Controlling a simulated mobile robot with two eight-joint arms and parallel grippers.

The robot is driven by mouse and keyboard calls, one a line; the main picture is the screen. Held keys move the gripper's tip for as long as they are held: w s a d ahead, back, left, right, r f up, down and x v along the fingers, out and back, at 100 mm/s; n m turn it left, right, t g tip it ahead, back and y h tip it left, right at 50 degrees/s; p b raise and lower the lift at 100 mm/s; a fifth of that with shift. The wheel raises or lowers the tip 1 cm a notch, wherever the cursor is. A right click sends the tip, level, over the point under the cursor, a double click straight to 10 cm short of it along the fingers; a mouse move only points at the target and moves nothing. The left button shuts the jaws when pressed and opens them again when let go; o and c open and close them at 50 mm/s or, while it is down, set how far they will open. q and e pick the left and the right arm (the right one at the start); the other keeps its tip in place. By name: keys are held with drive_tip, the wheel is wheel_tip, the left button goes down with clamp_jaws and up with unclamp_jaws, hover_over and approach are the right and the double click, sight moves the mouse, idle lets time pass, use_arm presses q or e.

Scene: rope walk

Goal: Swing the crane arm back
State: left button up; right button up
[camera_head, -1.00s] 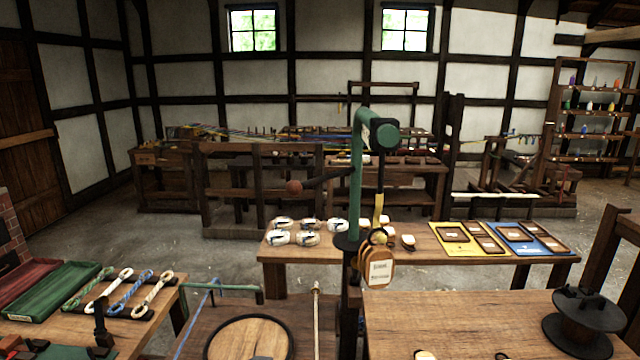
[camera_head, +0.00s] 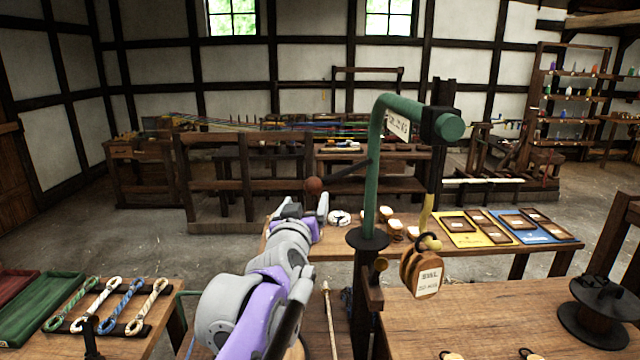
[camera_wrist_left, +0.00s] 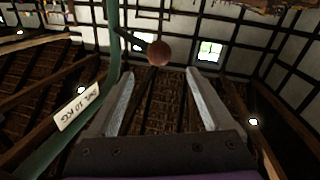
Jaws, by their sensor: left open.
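The crane has a green post (camera_head: 375,170) with a bent-over green arm (camera_head: 405,108) pointing right and toward me. A wooden pulley block (camera_head: 421,272) hangs from its end. A dark bar (camera_head: 350,170) reaches left from the post and ends in a brown ball knob (camera_head: 314,185). My left gripper (camera_head: 307,205) is open just below and in front of the knob. In the left wrist view the knob (camera_wrist_left: 159,52) appears ahead, between and beyond the open fingertips, with no visible contact. The green post (camera_wrist_left: 114,40) stands left there. My right gripper is not visible.
A table (camera_head: 500,312) at right holds a dark spool (camera_head: 598,305). Behind, a bench carries rope coils (camera_head: 340,217) and yellow and blue boards (camera_head: 478,230). Rope loops (camera_head: 110,305) lie on the left table. Open floor shows at left.

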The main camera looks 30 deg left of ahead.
sight(312, 188)
use_arm(q)
drive_tip(key=p+x, duration=0.2)
drive_tip(key=x, duration=0.8)
drive_tip(key=shift+w, duration=0.15)
clamp_jaws()
